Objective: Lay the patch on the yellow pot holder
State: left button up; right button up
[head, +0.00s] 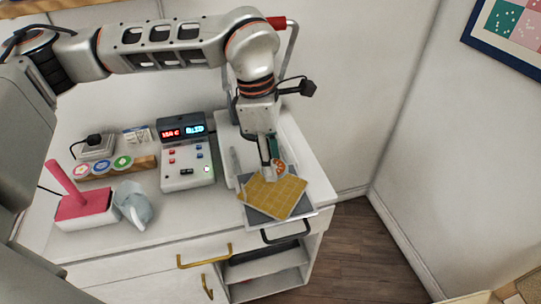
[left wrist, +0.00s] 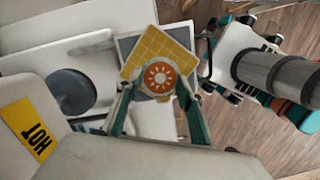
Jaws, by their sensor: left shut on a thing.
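The yellow pot holder (head: 276,195) has a grid pattern and lies turned at an angle on a grey pad (head: 302,213) at the cabinet's right front. It also shows in the left wrist view (left wrist: 158,45). My left gripper (head: 270,171) points down at the pot holder's back edge. It is shut on the patch, an orange disc (left wrist: 161,77) with a white sun, partly hidden by the fingers in the head view (head: 281,168). In the left wrist view the patch overlaps the pot holder's near edge; I cannot tell whether they touch.
A press (head: 232,160) with a red-tipped handle (head: 282,22) stands behind the pad; a yellow HOT label (left wrist: 34,128) shows close by. Left of it are a control box (head: 187,177), a grey-blue object (head: 134,205) and a pink-topped stand (head: 84,207).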

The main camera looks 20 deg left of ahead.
pick_arm(q)
jog(key=shift+f, duration=0.5)
notch_tip(320, 180, down, 4)
jog(key=b, duration=0.2)
jog(key=shift+r+b, duration=0.25)
jog(key=shift+b, duration=0.1)
jog(key=shift+f, duration=0.35)
jog(key=shift+f+b, duration=0.3)
jog(key=shift+b, duration=0.1)
jog(key=shift+f, duration=0.2)
jog(key=shift+r, duration=0.1)
jog(key=o, duration=0.7)
jog(key=shift+o, duration=0.2)
notch_tip(320, 180, up, 10)
